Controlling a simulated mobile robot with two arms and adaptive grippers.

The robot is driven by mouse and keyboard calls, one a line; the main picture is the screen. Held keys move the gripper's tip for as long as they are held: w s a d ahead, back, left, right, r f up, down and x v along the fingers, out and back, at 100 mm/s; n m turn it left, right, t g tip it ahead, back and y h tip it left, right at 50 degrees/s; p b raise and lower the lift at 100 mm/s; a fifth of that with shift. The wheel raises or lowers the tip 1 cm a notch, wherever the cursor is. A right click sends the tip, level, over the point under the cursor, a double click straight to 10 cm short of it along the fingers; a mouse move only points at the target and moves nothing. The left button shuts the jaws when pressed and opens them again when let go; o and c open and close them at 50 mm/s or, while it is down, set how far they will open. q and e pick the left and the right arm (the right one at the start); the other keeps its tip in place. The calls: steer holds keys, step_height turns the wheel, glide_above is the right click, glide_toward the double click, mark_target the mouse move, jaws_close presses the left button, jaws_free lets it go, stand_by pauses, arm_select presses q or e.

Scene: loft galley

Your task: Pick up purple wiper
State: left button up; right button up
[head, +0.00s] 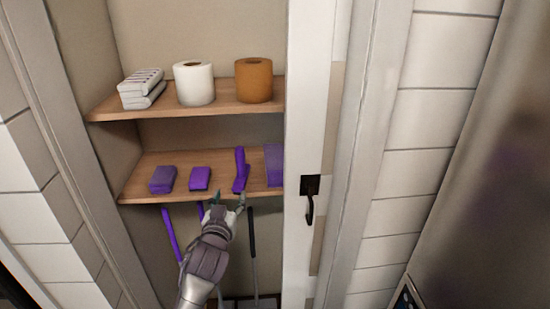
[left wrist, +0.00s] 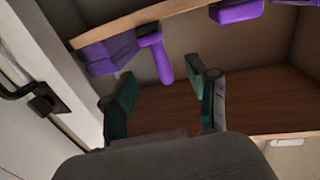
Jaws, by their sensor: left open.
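My left gripper (head: 229,199) is open and empty just below and in front of the shelf edge, close to the wiper's near end. Its two green-padded fingers also show in the left wrist view (left wrist: 162,80), apart from each other. I cannot tell whether a finger touches the wiper. My right gripper is not in view.
White and brown rolls (head: 194,84) (head: 254,80) stand above. A white door with a black handle (head: 309,198) is at right.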

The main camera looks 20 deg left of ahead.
mark_target(240, 165)
arm_select(q)
steer(key=w+a, duration=0.1)
steer(key=w, duration=0.1)
steer(key=w+r+p, duration=0.1)
steer(key=w, duration=0.2)
steer(key=w+a+r, duration=0.1)
steer(key=w, duration=0.1)
steer(key=shift+w+a+r+p, duration=0.1)
steer(key=shift+w+a+p, duration=0.25)
steer(key=shift+w+p, duration=0.05)
steer(key=shift+w+a, duration=0.1)
steer(key=shift+w, duration=0.1)
steer(key=shift+w+r, duration=0.15)
steer(key=shift+w, duration=0.1)
steer(key=p+x, duration=0.2)
steer(key=x, duration=0.2)
steer(key=shift+w+r, duration=0.15)
steer(key=shift+w, duration=0.25)
steer(key=shift+s, duration=0.15)
steer(key=shift+c, duration=0.7)
jaws_close()
